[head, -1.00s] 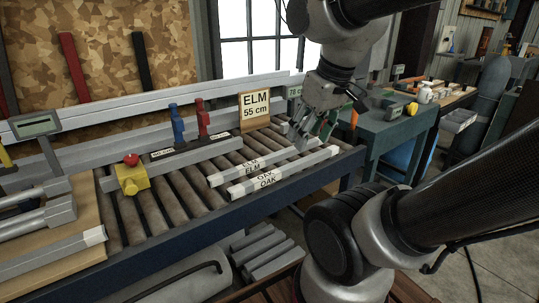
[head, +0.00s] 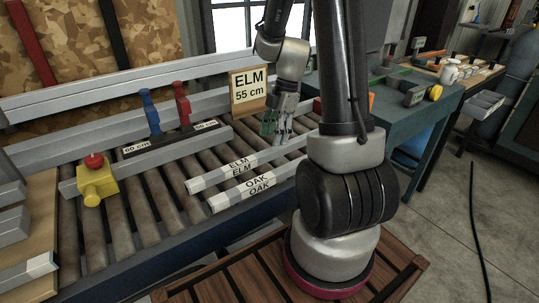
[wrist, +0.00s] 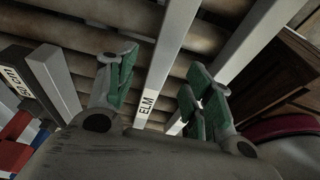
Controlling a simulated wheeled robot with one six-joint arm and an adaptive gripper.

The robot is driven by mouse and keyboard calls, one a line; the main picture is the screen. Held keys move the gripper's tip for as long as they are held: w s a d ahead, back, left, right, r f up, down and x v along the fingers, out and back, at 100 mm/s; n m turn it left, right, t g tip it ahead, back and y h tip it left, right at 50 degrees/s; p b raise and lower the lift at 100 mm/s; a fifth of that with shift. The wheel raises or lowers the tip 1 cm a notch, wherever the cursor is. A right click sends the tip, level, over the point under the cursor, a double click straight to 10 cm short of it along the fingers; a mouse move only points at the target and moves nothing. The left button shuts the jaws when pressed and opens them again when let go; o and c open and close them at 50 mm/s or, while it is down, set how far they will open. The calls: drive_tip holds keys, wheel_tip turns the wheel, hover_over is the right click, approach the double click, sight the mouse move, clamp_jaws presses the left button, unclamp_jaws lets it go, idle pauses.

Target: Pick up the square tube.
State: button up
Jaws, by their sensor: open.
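The grey square tube labelled ELM (head: 264,157) lies on the roller conveyor. A second square tube labelled OAK (head: 284,171) lies parallel on its near side. My gripper (head: 276,132) is over the far right part of the ELM tube, fingers pointing down. In the wrist view, my gripper (wrist: 162,78) is open, with green finger pads on either side of the ELM tube (wrist: 172,50). The other tube (wrist: 245,42) passes behind the right finger there. Nothing is held. The exact height above the tube is hard to tell.
A sign reading ELM 55 cm (head: 249,91) stands behind the conveyor. A bar with blue (head: 149,112) and red (head: 182,103) clamps and a yellow block with a red button (head: 96,178) are to the left. A green bench (head: 400,122) is at the right.

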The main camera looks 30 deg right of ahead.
sight(270, 150)
drive_tip(key=x, duration=0.5)
drive_tip(key=shift+s+a+f, duration=0.1)
drive_tip(key=shift+s+f, duration=0.05)
drive_tip(key=shift+f, duration=0.05)
clamp_jaws()
